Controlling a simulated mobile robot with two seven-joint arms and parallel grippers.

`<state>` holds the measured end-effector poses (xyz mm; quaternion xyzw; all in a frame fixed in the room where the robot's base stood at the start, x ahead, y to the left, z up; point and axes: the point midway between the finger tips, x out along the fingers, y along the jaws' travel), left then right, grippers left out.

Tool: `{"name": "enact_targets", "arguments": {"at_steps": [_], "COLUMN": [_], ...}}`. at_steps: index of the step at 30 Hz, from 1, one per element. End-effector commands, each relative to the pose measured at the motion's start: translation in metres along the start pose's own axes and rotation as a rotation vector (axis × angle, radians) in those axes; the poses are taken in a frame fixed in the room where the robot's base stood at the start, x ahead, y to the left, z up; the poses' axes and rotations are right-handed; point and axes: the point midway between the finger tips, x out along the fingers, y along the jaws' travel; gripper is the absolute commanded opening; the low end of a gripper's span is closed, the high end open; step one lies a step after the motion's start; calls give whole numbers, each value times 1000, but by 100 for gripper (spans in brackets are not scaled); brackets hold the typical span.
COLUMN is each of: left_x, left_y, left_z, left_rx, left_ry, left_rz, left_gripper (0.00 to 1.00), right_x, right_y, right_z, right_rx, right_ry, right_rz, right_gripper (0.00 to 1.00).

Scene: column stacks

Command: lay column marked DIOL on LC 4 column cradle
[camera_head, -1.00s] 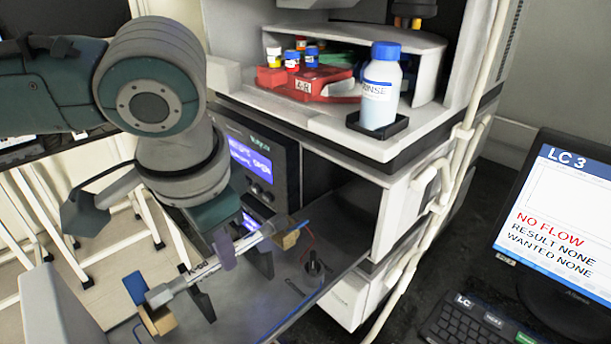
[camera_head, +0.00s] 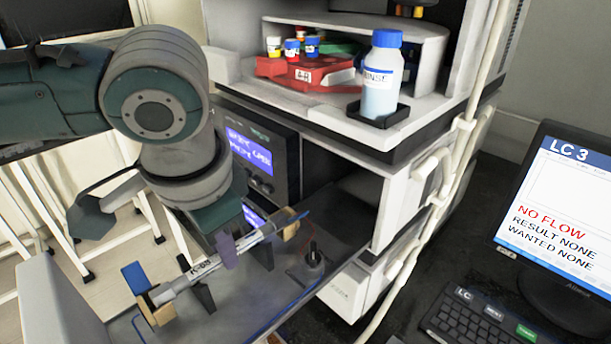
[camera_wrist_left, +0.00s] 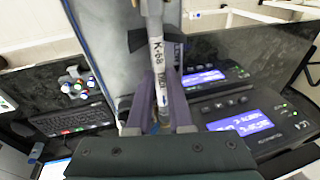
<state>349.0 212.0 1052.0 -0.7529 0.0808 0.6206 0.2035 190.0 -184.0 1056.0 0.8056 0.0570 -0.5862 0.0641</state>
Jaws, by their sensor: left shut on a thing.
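My left gripper (camera_head: 227,250), with purple fingers, is shut around the middle of a slim pale column (camera_head: 255,237). The column also shows in the left wrist view (camera_wrist_left: 157,50), with a label reading K-68; its other text is too small to read, so I cannot make out DIOL. Tan blocks with blue parts sit at the column's two ends. Dark upright cradle supports (camera_head: 204,295) stand on the grey tray below. The column is just over or touching them; I cannot tell which. My right gripper is not in view.
A black peg (camera_head: 314,256) stands on the tray beside the column. The lit instrument panel (camera_head: 250,150) is close behind. A blue-capped bottle (camera_head: 382,80) and a red vial rack (camera_head: 305,72) stand on the shelf above. A monitor (camera_head: 560,210) reading LC 3 and NO FLOW stands right.

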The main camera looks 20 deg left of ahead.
Motion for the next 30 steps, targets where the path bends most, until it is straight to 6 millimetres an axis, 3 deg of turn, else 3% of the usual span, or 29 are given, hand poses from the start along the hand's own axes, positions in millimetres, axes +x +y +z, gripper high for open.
{"name": "enact_targets", "arguments": {"at_steps": [12, 13, 22, 30], "left_x": [6, 6, 6, 5], "left_y": [1, 1, 1, 1], "left_z": [1, 0, 1, 1], "left_rx": [0, 0, 0, 0], "left_ry": [1, 1, 1, -1], "left_rz": [-1, -1, 0, 0], "left_gripper": [0, 20, 54, 54], "right_x": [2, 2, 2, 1], "right_y": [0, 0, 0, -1], "right_z": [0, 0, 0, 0], "right_rx": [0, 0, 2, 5], "right_ry": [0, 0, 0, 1], "right_rz": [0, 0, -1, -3], "right_gripper": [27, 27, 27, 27]}}
